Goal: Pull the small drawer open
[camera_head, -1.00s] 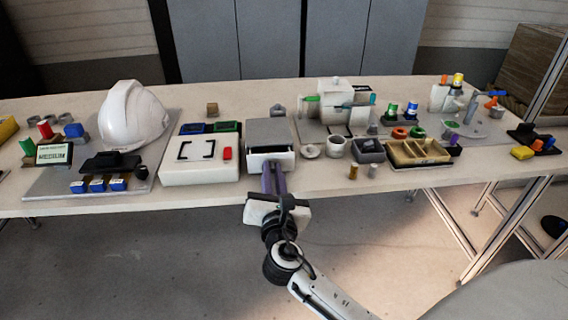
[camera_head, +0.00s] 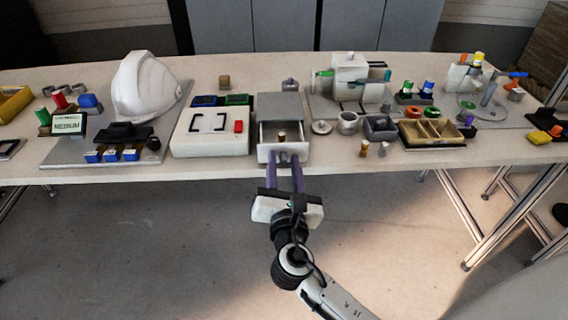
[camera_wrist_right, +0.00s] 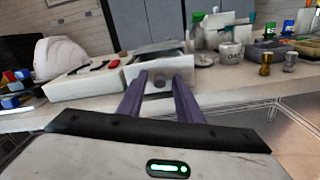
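The small drawer (camera_head: 270,153) is a white box that stands pulled out from the front of its grey-topped housing (camera_head: 280,105). A small brown object (camera_head: 282,136) shows inside it. A dark knob (camera_wrist_right: 160,80) is on the drawer front. My right gripper (camera_head: 285,162) has purple fingers, which are spread apart on either side of the knob at the table's front edge. In the right wrist view, gaps show between the knob and both fingers (camera_wrist_right: 160,86). My left gripper is not in view.
The space in front of the table is clear.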

